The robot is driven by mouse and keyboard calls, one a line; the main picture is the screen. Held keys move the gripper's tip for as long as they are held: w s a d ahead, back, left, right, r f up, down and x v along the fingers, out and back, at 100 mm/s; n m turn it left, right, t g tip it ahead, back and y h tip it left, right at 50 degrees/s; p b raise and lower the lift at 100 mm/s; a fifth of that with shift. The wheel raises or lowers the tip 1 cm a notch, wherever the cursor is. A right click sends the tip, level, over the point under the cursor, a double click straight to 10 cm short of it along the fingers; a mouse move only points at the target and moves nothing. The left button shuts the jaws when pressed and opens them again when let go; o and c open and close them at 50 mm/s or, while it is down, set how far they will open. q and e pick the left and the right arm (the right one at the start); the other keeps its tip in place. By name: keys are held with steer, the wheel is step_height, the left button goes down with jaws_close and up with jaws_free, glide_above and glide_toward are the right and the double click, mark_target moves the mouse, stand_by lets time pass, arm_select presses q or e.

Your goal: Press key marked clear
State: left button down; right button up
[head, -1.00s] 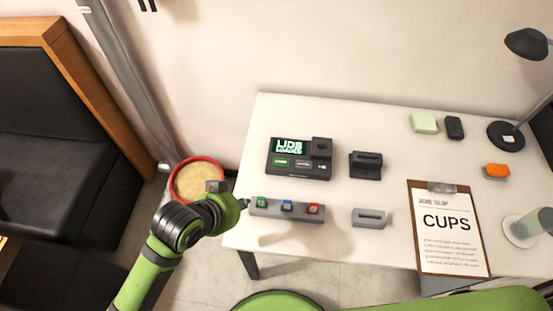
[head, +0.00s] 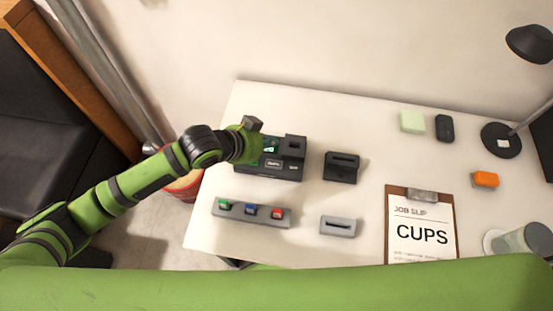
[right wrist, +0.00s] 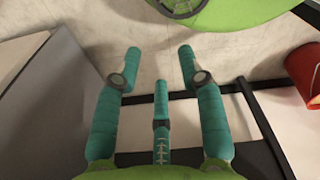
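The dark marker device (head: 290,172) sits at the table's left rear. Its screen (head: 271,146) is partly covered by my left gripper (head: 252,145). Two keys show on its front, a pale key (head: 273,163) and a darker one (head: 292,164); their lettering is too small to read.
A grey tray (head: 236,217) with green, blue and red pieces lies in front of the device. A black slotted block (head: 341,167), a grey slotted block (head: 338,226) and a clipboard (head: 391,222) marked CUPS lie to the right. A red bin (head: 188,186) stands left of the table.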

mark_target(271, 165)
arm_select(q)
steer(key=f+b, duration=0.1)
steer(key=b, duration=0.1)
steer(key=f+b, duration=0.1)
steer(key=f, duration=0.1)
steer(key=shift+w+d+f+b, duration=0.1)
steer(key=shift+d+f+b, duration=0.1)
steer(key=shift+b, duration=0.15)
step_height(271, 165, down, 3)
steer(key=b, duration=0.4)
steer(key=shift+f, duration=0.1)
steer(key=shift+f+b, duration=0.5)
steer(key=shift+f, duration=0.65)
arm_select(e)
step_height(271, 165, down, 9)
steer(key=shift+w+d+r, duration=0.1)
steer(key=shift+w+d, duration=0.05)
steer(key=shift+d, duration=0.3)
arm_select(q)
steer(key=shift+f, duration=0.4)
